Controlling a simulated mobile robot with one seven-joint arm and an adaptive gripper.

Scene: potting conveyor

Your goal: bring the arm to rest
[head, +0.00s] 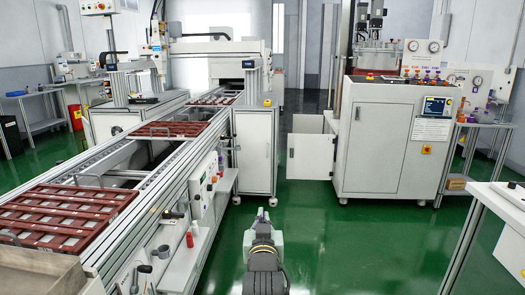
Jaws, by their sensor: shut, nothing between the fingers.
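My arm rises from the bottom edge of the head view, right of the conveyor, as a dark link with yellow bands and pale grey-green parts. My gripper (263,214) appears at its far end as a small, narrow form pointing away from me over the green floor. It is shut, and no object shows in it. The fingers are small and partly hidden behind the arm. Nothing touches the visible part of the arm.
The conveyor (158,190) runs along the left with red-brown trays (72,212) on it. A white cabinet (255,150) and a machine cabinet (392,140) with an open door (305,156) stand ahead. A pale table (502,205) is at right. Green floor (335,235) is clear.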

